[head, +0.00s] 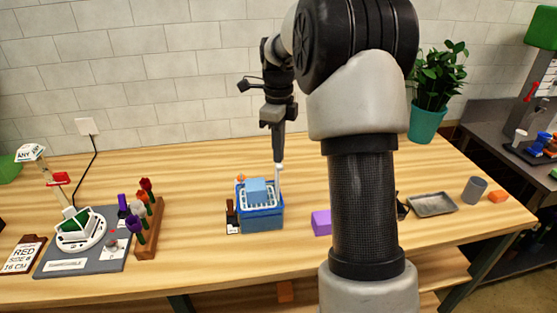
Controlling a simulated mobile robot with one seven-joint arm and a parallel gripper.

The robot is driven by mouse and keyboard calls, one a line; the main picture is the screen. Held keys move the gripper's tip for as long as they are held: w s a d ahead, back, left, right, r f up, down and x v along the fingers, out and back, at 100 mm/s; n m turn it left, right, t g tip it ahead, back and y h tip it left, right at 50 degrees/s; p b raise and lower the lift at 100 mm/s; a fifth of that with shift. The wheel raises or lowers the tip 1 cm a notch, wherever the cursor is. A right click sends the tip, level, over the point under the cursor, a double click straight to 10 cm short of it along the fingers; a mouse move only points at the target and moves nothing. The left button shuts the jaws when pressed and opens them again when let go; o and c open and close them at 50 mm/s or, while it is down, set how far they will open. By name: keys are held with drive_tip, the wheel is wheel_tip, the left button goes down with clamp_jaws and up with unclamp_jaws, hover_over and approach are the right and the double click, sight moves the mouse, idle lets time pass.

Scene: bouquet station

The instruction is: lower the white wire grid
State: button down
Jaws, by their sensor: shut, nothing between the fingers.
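The white wire grid (260,206) lies across the top of a blue box (262,222) near the middle of the table. A light blue block (256,190) covers part of the grid. A white upright piece (279,180) stands at the right rear of the box. My gripper (279,162) points straight down, shut and empty, with its tip at or just above this upright piece. I cannot tell whether they touch. How deep the grid sits in the box is too small to tell.
A dark stand with a white label (232,216) is at the box's left side. A purple block (321,222) lies to the right. A wooden rack of flowers (148,228) and a grey board (82,243) are at left. My arm hides part of the right side.

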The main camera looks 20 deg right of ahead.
sight(279, 171)
drive_tip(key=shift+f+b, duration=0.5)
drive_tip(key=shift+f, duration=0.75)
drive_tip(key=shift+f+b, duration=0.7)
drive_tip(key=shift+f, duration=0.85)
drive_tip(key=shift+f+b, duration=0.45)
drive_tip(key=shift+f, duration=0.15)
drive_tip(key=shift+r+p, duration=2.1)
drive_tip(key=shift+r, duration=0.45)
